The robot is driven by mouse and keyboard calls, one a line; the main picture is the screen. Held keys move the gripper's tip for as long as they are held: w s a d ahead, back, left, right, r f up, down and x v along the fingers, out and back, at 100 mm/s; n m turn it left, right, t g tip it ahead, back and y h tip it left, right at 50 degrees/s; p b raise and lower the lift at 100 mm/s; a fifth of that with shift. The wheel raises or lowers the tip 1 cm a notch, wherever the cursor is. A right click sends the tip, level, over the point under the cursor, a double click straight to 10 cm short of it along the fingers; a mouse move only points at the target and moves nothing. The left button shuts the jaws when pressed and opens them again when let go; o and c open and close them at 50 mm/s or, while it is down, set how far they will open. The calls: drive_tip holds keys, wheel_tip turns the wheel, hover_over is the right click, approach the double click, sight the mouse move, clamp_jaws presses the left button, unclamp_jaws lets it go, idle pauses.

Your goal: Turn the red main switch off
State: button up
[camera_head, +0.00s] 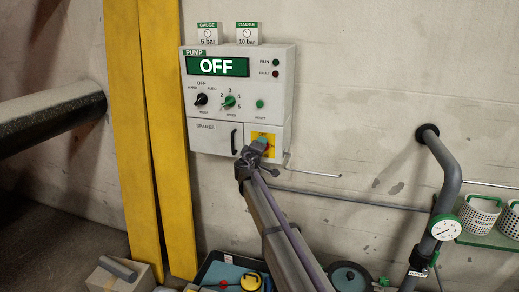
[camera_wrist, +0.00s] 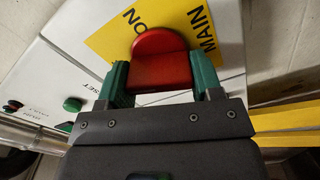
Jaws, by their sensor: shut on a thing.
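The red main switch (camera_wrist: 160,58) shows in the wrist view on a yellow plate (camera_wrist: 118,36) marked MAIN and ON. My gripper (camera_wrist: 161,72) has a green finger on each side of the red handle and is shut on it. In the head view my gripper (camera_head: 260,146) is at the lower right of the white pump panel (camera_head: 240,128), in front of the yellow plate (camera_head: 276,154). It hides most of the switch there. The pump display (camera_head: 217,67) reads OFF.
The panel also has a black mode knob (camera_head: 201,99), a green speed knob (camera_head: 229,102) and a closed spares door (camera_head: 213,138). Yellow posts (camera_head: 165,130) stand at its left. A grey pipe with a gauge (camera_head: 445,228) stands at the right. A thin bar (camera_head: 318,174) sticks out below the panel.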

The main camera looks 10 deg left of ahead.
drive_tip(key=shift+f+n, duration=0.1)
drive_tip(key=shift+n, duration=1.8)
drive_tip(key=o, duration=0.9)
drive_tip(key=shift+s, duration=0.15)
drive_tip(key=s, duration=0.3)
drive_tip(key=s+a, duration=0.1)
drive_tip(key=s, duration=0.3)
drive_tip(key=s+a, duration=0.1)
drive_tip(key=s, duration=0.2)
drive_tip(key=shift+s, duration=0.2)
